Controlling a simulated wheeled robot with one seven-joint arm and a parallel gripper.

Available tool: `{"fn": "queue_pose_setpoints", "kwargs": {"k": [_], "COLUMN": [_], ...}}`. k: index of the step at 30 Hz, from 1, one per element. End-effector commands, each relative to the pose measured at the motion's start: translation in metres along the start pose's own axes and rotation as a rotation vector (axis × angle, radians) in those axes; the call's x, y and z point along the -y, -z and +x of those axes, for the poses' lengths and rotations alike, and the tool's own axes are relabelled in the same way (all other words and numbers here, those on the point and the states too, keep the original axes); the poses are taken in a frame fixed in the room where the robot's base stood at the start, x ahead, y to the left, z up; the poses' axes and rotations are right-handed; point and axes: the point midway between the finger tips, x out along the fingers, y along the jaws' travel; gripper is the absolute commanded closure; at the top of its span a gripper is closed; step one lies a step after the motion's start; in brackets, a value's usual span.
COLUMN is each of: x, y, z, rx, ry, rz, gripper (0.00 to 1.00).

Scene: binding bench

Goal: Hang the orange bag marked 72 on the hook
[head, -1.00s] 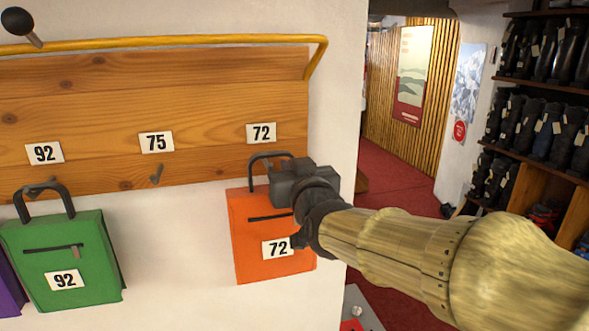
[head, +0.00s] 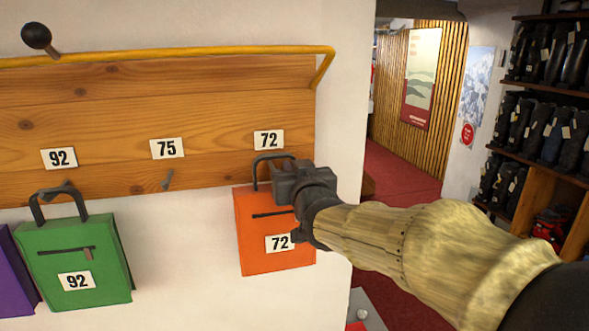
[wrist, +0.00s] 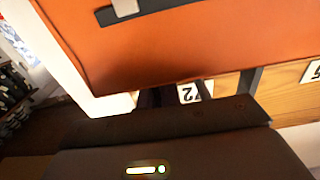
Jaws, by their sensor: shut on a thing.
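The orange bag marked 72 (head: 262,225) hangs upright in front of the wall, below the board's 72 label (head: 268,140). My gripper (head: 277,180) is shut on the bag at its dark handle (head: 258,168), on the right side. The hook under the 72 label is hidden behind the handle and gripper, so I cannot tell whether the handle is on it. In the wrist view the orange bag (wrist: 190,45) fills the upper part, and the 72 label (wrist: 190,92) shows upside down below it.
A green bag marked 92 (head: 75,262) hangs at left, beside part of a purple bag (head: 14,275). The hook under 75 (head: 167,180) is empty. A yellow rail (head: 180,47) runs above the wooden board (head: 130,105). Boot shelves (head: 520,140) stand at far right.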

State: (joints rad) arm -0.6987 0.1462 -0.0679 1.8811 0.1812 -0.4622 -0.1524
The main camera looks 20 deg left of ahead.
Motion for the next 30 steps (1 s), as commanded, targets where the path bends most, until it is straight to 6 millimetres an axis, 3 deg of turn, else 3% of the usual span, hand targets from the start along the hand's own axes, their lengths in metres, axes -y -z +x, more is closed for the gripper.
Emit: {"fn": "queue_pose_setpoints", "kwargs": {"k": [12,26,30], "x": [-0.002,-0.001,-0.001], "y": [-0.020,-0.022,-0.022], "z": [0.000,0.000,0.000], "rx": [-0.003,-0.003,-0.002], "ry": [-0.004,-0.001,-0.001], "rz": [0.001,0.000,0.000], "gripper": [1.00,1.00,0.71]}}
